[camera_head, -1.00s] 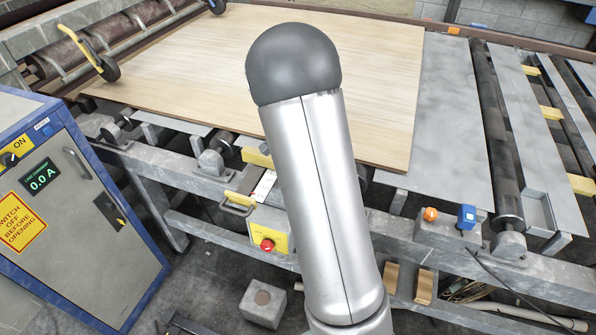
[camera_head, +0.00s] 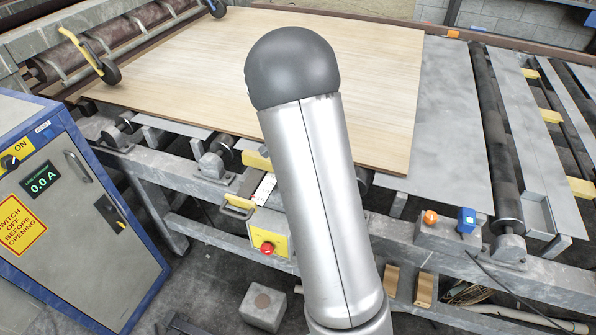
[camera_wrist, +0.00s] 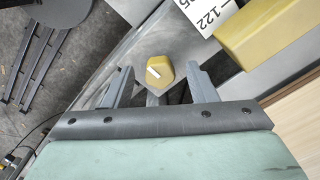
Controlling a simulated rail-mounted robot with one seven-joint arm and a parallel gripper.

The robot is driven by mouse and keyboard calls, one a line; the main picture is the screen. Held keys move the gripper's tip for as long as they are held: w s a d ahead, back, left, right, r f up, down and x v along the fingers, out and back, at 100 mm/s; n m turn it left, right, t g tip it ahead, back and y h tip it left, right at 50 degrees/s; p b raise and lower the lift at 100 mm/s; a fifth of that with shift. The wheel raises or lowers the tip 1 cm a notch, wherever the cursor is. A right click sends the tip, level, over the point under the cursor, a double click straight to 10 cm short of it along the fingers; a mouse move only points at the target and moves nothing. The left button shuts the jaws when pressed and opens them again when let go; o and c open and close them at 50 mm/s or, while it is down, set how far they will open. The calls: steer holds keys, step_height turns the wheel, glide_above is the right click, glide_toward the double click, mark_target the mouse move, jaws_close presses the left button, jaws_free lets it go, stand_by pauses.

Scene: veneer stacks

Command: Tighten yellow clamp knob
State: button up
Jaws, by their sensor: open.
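The yellow clamp knob (camera_wrist: 161,73) shows in the wrist view, with faceted edges and a white line mark on its face. It sits in front of a grey metal rail (camera_wrist: 125,48). My gripper (camera_wrist: 157,69) is open, with one finger to the left of the knob and one to the right. The knob lies level with the fingertips, with a gap on each side. I cannot tell the depth between the fingertips and the knob.
A yellow block (camera_wrist: 265,28) and a white scale plate (camera_wrist: 208,14) lie close to the right of the knob. A wooden sheet (camera_head: 215,75) covers the roller table. A control cabinet (camera_head: 75,215) stands at the left, and a red button box (camera_head: 268,232) hangs below the table.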

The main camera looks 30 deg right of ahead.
step_height(320, 180, up, 18)
steer(key=shift+f, duration=0.25)
stand_by(0.6)
steer(key=s+a+f+n, duration=0.3)
steer(key=s+a+n, duration=0.4)
steer(key=s, duration=0.5)
steer(key=s+a+f+n, duration=0.3)
steer(key=s+a+n, duration=0.5)
steer(key=s+n, duration=0.2)
steer(key=shift+s+n, duration=0.4)
steer(key=shift+s, duration=0.55)
step_height(320, 180, down, 29)
steer(key=d+b, duration=0.1)
steer(key=b, duration=2.6)
steer(key=shift+g, duration=0.3)
